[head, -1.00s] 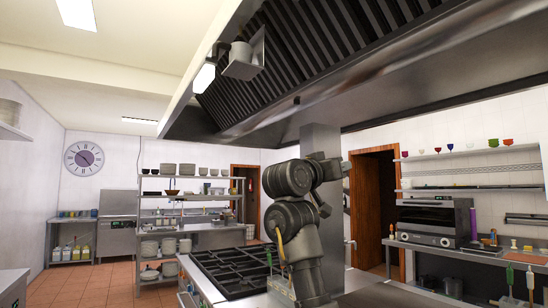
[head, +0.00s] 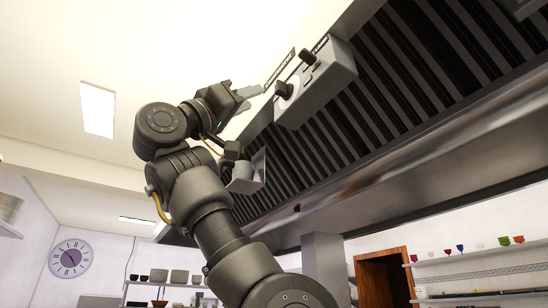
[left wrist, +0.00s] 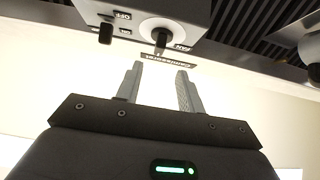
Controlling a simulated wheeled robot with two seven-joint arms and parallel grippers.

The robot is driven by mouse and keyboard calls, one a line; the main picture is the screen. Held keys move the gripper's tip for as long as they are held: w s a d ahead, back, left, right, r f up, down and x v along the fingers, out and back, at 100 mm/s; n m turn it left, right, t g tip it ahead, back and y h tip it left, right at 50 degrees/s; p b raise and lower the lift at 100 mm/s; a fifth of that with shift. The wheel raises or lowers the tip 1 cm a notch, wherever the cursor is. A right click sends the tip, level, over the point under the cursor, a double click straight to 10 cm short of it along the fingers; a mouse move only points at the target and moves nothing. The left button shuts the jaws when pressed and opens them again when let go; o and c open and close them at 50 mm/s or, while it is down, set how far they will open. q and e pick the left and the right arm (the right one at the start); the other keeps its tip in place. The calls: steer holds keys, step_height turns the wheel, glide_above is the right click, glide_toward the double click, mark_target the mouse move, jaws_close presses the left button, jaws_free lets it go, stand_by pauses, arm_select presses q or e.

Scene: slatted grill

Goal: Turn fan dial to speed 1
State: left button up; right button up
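The control box (head: 325,88) hangs at the hood's edge and carries two dark knobs. The fan dial (left wrist: 160,36) sits on a white round plate next to a "FAN" label in the left wrist view. It appears to be the lower-left knob (head: 284,90) in the head view. My left gripper (head: 246,97) is beside the box, to the left of that knob and apart from it. In the left wrist view my left gripper (left wrist: 160,84) has its two fingers spread with nothing between them, below the dial. My right gripper is not in view.
The other knob (left wrist: 105,33) is left of the dial near an "OFF" label. The slatted hood (head: 390,95) is right of the box. A grey bracket with a white cylinder (head: 243,170) hangs below my left gripper. The ceiling side at left is free.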

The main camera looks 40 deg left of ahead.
mark_target(276, 89)
arm_select(q)
steer(key=p+x, duration=0.6)
steer(key=x, duration=0.3)
steer(key=shift+w+r, duration=0.1)
steer(key=shift+r, duration=0.1)
jaws_close()
